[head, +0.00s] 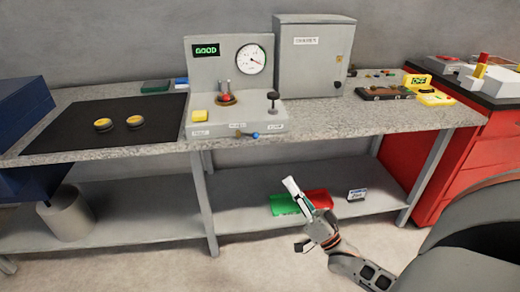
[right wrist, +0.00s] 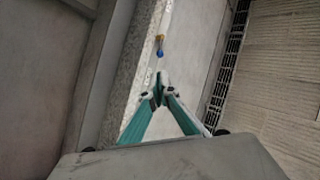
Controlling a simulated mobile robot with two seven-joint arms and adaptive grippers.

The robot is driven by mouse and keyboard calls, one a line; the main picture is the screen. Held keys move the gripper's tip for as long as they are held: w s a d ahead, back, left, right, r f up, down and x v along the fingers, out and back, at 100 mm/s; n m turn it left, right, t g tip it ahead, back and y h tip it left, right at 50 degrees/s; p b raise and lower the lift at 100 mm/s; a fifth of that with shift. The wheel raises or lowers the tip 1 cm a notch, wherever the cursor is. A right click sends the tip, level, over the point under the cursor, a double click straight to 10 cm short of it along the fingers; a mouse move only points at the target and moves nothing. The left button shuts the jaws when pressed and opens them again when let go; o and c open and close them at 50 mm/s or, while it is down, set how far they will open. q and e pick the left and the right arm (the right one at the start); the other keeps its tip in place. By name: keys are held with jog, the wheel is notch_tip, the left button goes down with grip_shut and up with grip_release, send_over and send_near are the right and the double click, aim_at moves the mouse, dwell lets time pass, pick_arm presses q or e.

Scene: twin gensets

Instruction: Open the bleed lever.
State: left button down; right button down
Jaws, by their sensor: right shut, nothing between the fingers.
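The bleed lever (head: 250,135) is a small blue-tipped handle on a brass-coloured stem at the front face of the grey test stand (head: 222,124). Its handle points to the right in the head view. In the right wrist view, the blue tip (right wrist: 160,53) shows just beyond my fingertips. My right gripper (head: 291,184) is below and to the right of the lever in the head view, in front of the bench. In the right wrist view, its green fingers (right wrist: 160,80) meet at the tips, shut and empty, apart from the lever. My left gripper is not in view.
The stand carries a gauge (head: 251,59), a green "GOOD" display (head: 207,50) and a black knob (head: 273,97). A grey cabinet (head: 312,62) stands to its right. The space before the lever looks clear.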

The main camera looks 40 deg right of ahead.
jog(key=shift+w, duration=0.1)
send_near(257, 134)
jog(key=w+f+x, duration=0.1)
jog(key=x, duration=0.4)
jog(key=shift+w+r, duration=0.15)
jog(key=shift+r, duration=0.1)
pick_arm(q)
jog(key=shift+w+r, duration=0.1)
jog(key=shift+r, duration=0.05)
pick_arm(e)
jog(key=shift+d+r+n+g+y+p, duration=0.1)
jog(key=shift+r+n+g+y+p, duration=0.4)
jog(key=shift+r+n+y+p, duration=0.5)
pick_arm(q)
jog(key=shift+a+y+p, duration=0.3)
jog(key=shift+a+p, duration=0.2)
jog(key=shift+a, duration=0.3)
pick_arm(e)
jog(key=shift+f, duration=0.2)
